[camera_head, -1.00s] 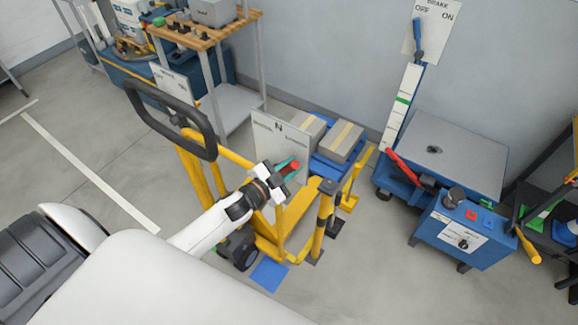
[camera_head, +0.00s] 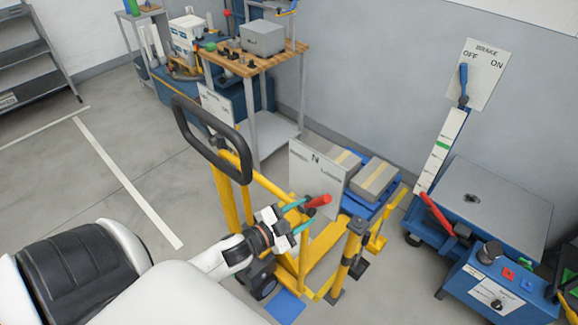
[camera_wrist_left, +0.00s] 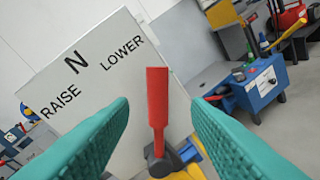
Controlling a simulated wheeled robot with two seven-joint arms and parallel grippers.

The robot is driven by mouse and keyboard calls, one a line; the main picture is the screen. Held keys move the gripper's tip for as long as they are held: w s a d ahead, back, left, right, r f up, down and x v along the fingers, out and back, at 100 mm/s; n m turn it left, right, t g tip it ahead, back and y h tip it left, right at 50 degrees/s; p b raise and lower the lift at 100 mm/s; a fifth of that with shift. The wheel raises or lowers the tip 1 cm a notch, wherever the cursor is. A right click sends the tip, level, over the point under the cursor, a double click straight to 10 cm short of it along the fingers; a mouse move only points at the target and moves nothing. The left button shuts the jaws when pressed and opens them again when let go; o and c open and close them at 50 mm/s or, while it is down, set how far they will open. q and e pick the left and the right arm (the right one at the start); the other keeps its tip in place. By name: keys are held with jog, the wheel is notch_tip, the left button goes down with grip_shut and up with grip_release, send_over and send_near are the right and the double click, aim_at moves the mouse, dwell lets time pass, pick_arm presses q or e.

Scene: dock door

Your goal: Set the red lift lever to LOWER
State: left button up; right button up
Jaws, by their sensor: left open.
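The red lift lever (camera_head: 318,201) is on the yellow lift truck (camera_head: 228,198), in front of a white plate (camera_head: 312,172) marked RAISE, N and LOWER. In the left wrist view the lever (camera_wrist_left: 157,105) stands upright in the picture, with LOWER behind it to its upper left. Which mark it is set to I cannot tell for sure. My left gripper (camera_head: 296,220) is open just short of the lever. Its teal fingers (camera_wrist_left: 155,135) show on both sides of the lever, apart from it. My right gripper is not in view.
The truck's black loop handle (camera_head: 205,138) rises left of my left gripper. Boxes (camera_head: 377,181) lie beyond the plate. At right are a blue lift table (camera_head: 490,205) with another red lever (camera_head: 437,213), and a brake panel (camera_head: 477,75). The floor at left is clear.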

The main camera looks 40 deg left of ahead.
pick_arm(q)
jog(key=shift+b+v, duration=0.3)
jog(key=shift+v, duration=2)
jog(key=s+a+f+n+g+y+b, duration=0.1)
jog(key=s+f+n+g+y, duration=0.25)
jog(key=f, duration=1.15)
jog(key=s+a+f+n+g+y, duration=0.15)
jog(key=s+f+g, duration=0.4)
jog(key=f, duration=0.95)
jog(key=s+d+f+n+g, duration=0.1)
jog(key=s+d+f+g, duration=0.2)
jog(key=s+f, duration=0.5)
jog(key=s+d+f+n+g+h, duration=0.1)
jog(key=s+d+f+g, duration=0.2)
jog(key=s, duration=1.2)
notch_tip(320, 180, down, 5)
jog(key=shift+s+d+r+b, duration=0.1)
jog(key=shift+s+d+b, duration=0.3)
jog(key=shift+d, duration=0.7)
